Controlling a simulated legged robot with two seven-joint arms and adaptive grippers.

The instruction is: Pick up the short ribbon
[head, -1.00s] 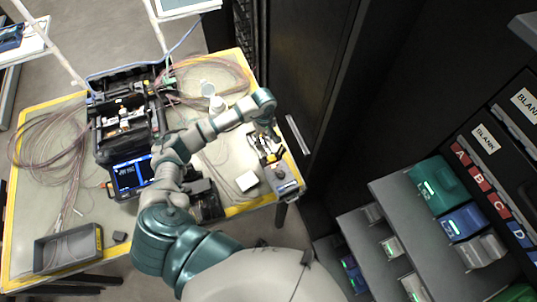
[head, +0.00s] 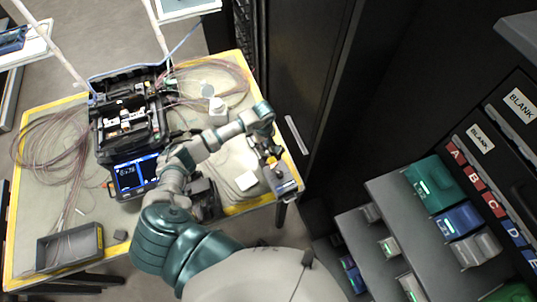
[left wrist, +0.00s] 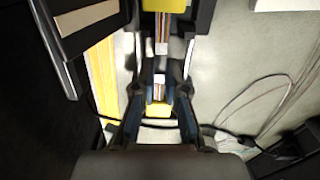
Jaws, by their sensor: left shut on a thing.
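My left gripper (head: 268,148) is over the right side of the table, just above a small tool with yellow and grey parts (head: 283,180). In the left wrist view its fingers (left wrist: 160,90) are closed in on a short striped ribbon (left wrist: 159,80) with a yellow piece (left wrist: 158,110) at its near end. A second striped ribbon end (left wrist: 162,45) comes out of a yellow-topped dark holder just beyond, with a small gap between the two. In the head view the ribbon is too small to make out. My right gripper is not in view.
A black splicer case with a lit screen (head: 135,174) stands mid-table, with looped fibres (head: 55,145) beside it. A grey tray (head: 70,247) is at the front left. A dark cabinet (head: 305,70) and shelves stand right of the table.

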